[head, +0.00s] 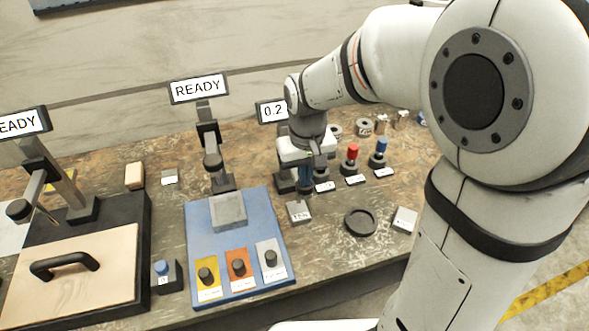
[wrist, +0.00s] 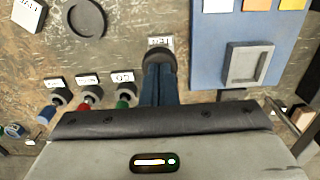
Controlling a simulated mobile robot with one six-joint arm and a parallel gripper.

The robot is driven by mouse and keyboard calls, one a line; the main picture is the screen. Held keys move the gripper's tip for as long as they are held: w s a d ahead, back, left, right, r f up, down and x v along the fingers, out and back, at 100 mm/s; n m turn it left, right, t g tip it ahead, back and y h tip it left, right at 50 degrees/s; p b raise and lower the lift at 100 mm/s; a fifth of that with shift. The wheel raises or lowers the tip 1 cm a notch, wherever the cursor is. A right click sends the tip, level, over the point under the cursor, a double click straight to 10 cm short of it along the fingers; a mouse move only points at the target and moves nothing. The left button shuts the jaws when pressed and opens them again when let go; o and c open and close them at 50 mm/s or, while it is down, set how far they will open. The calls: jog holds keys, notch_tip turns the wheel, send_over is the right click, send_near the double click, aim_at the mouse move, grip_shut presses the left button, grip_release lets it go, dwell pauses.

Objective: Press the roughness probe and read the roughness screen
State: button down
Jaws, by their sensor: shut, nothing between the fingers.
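The small screen (head: 272,112) beside my arm reads 0.2 in the head view. Its stand is mostly hidden behind my gripper. My gripper (head: 305,188) points down at the front of that stand, its fingers shut together with nothing between them. In the wrist view my blue fingers (wrist: 158,72) end at a dark round part (wrist: 162,58), which appears to be the probe. They look in contact with it, but I cannot tell how far it is pressed. A small grey labelled block (head: 299,211) sits just in front; its label also shows in the wrist view (wrist: 160,41).
A blue board (head: 210,275) with a grey tray and several knobs lies left, below a READY screen (head: 198,89). Red (head: 352,152) and blue (head: 381,147) handled tools stand right in holders. A black dish (head: 360,222) and a pale block (head: 404,219) lie front right.

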jog(key=shift+f+b, duration=1.3)
jog(key=shift+f, duration=0.65)
jog(key=shift+r, duration=0.1)
jog(key=shift+r+p, duration=2.65)
jog(key=shift+r, duration=0.7)
jog(key=shift+w+r, duration=0.1)
jog(key=shift+r, duration=0.2)
notch_tip(320, 180, up, 7)
jog(key=shift+b, duration=0.35)
